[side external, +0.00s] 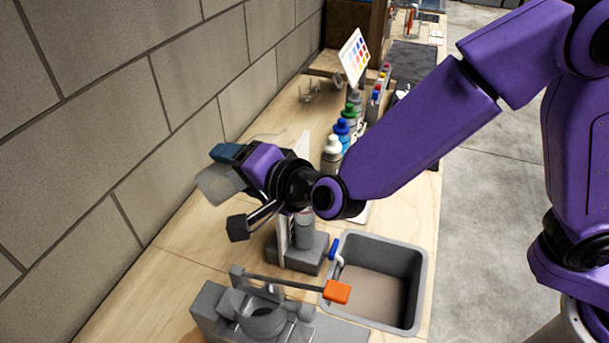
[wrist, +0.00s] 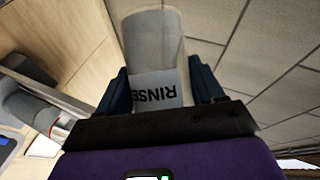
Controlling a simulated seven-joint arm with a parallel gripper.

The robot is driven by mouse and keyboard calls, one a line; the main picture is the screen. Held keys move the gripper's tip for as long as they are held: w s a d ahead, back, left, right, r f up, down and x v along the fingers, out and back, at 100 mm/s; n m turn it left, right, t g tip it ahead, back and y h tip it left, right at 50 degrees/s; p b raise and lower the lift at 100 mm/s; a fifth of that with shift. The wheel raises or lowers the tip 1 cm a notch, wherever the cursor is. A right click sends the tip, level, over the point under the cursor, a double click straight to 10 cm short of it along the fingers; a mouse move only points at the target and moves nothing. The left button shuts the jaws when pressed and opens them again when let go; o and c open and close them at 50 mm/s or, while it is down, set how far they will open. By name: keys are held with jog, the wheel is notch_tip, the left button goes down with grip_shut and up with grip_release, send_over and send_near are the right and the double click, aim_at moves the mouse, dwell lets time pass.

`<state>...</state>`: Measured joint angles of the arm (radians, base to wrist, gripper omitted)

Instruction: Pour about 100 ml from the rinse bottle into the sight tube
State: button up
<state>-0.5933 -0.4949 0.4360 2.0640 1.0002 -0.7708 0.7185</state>
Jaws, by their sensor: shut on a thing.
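The rinse bottle (side external: 215,186) is a pale, translucent grey bottle. It is held in the air toward the wall and looks tilted. In the wrist view its body (wrist: 152,45) lies between the fingers, with a white label reading RINSE. My gripper (wrist: 158,80) is shut on it; in the side view its blue finger (side external: 227,153) shows beside the bottle. The likely sight tube (side external: 304,231) is a grey upright cylinder on a dark grey base (side external: 312,256) with a white upright panel beside it. My wrist hides its top. The bottle's mouth and any stream cannot be made out.
A grey bin (side external: 419,285) stands at the right front. A grey fixture (side external: 262,319) with an orange-ended lever (side external: 337,291) is in front. Several capped bottles (side external: 342,132) line the bench behind my arm. A block wall (side external: 110,105) borders the left.

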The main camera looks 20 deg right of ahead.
jog(key=shift+r, duration=0.1)
jog(key=shift+d+r+n+g+h, duration=0.15)
jog(key=shift+d+r+n+h, duration=0.05)
jog(key=shift+r+n+h, duration=0.2)
jog(key=shift+d+r+n+g+h, duration=0.15)
jog(key=shift+r+n+h, duration=0.15)
jog(key=shift+r, duration=0.15)
jog(key=shift+d+r+n+h, duration=0.3)
jog(key=shift+d+n+h, duration=0.3)
jog(key=shift+n+h, duration=0.45)
jog(key=shift+a+f+n+h, duration=0.35)
jog(key=shift+f+n+h, duration=0.5)
jog(key=shift+h, duration=0.1)
jog(key=shift+a+r+n+h, duration=0.1)
jog(key=shift+r+n+h, duration=0.35)
jog(key=shift+n+h, duration=0.25)
jog(key=shift+r+n+h, duration=0.6)
jog(key=shift+r, duration=3.2)
